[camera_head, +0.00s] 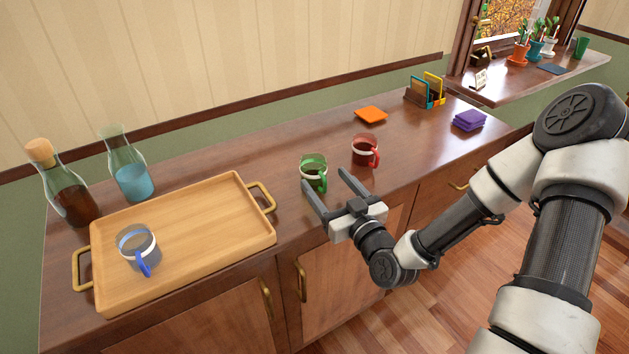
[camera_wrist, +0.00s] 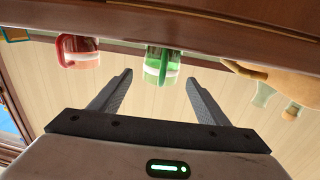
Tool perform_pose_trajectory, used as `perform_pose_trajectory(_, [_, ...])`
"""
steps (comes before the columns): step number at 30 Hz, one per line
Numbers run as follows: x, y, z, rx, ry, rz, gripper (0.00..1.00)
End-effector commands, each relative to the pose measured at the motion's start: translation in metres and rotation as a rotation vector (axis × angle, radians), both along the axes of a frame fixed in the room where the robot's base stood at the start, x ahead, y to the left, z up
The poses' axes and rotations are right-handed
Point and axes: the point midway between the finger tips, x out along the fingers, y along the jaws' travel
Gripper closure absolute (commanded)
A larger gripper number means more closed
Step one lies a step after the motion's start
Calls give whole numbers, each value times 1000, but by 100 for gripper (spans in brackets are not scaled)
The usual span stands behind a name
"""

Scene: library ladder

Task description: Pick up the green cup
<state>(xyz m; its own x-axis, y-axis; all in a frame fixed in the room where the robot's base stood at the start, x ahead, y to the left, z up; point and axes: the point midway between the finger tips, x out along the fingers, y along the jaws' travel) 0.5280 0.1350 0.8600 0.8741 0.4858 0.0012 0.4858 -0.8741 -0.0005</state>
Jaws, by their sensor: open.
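The green cup (camera_head: 314,168) has a white band and stands upright on the wooden counter, near its front edge. My gripper (camera_head: 328,187) is open and empty, with its fingers pointing toward the green cup from the front. In the head view the cup appears between or just beyond the fingertips; contact cannot be told. In the wrist view, which is upside down, the green cup (camera_wrist: 161,66) shows past the gap between the fingers (camera_wrist: 159,78).
A red cup (camera_head: 365,151) stands just right of the green cup. A wooden tray (camera_head: 205,225) holding a blue-handled cup (camera_head: 138,247) lies at left, with two bottles behind. An orange square (camera_head: 370,115) and purple stack (camera_head: 470,120) lie farther right. Counter behind the green cup is clear.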

Motion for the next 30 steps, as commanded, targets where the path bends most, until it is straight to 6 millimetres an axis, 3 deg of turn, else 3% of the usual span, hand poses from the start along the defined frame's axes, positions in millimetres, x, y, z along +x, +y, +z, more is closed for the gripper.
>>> perform_pose_trajectory(8, [19,12,-1,0,0,1,31])
perform_pose_trajectory(17, [55,33,-2,-1,0,0,31])
perform_pose_trajectory(25, [58,35,-2,-2,1,0,31])
perform_pose_trajectory(26, [58,35,-2,-2,1,0,32])
perform_pose_trajectory(30, [58,34,-2,-2,1,0,56])
